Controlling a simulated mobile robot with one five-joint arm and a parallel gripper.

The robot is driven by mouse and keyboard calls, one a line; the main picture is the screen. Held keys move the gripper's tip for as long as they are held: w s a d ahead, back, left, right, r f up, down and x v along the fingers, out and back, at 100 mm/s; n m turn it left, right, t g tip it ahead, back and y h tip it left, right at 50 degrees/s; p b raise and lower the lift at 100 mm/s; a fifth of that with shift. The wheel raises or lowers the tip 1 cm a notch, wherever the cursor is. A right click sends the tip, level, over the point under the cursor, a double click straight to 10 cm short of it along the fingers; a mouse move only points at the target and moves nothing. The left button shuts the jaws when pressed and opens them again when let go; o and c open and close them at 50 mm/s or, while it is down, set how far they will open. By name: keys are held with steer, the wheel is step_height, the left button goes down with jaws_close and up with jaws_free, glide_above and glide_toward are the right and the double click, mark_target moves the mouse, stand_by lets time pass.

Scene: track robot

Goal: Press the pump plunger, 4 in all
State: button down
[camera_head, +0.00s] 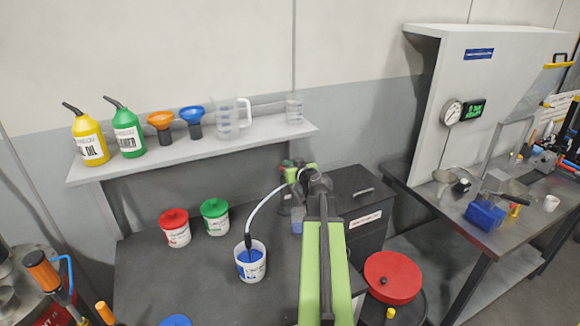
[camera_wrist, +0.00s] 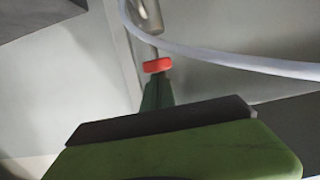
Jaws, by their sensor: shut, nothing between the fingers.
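The pump's plunger has a red knob (camera_wrist: 157,65) on a thin metal rod, with a metal cylinder (camera_wrist: 150,14) beyond it. My gripper (camera_wrist: 157,80) is shut and empty, its narrow dark green tip lined up with the knob. The tip meets or nearly meets the knob; I cannot tell if it presses. In the head view my gripper (camera_head: 297,174) is at the bench's far right, and my arm hides much of the pump (camera_head: 286,197). A pale hose (camera_head: 264,203) runs from there into a white tub of blue material (camera_head: 251,262).
A shelf (camera_head: 200,148) above holds bottles, funnels and jugs. A dark cabinet (camera_head: 365,205) and red round lid (camera_head: 393,277) are right. A second bench (camera_head: 480,235) stands farther right.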

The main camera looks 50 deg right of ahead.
steer(key=shift+s+a+r, duration=0.1)
steer(key=shift+r, duration=0.05)
step_height(320, 180, down, 4)
steer(key=b, duration=0.3)
steer(key=shift+r, duration=0.25)
steer(key=shift+s+r, duration=0.15)
steer(key=shift+r, duration=0.1)
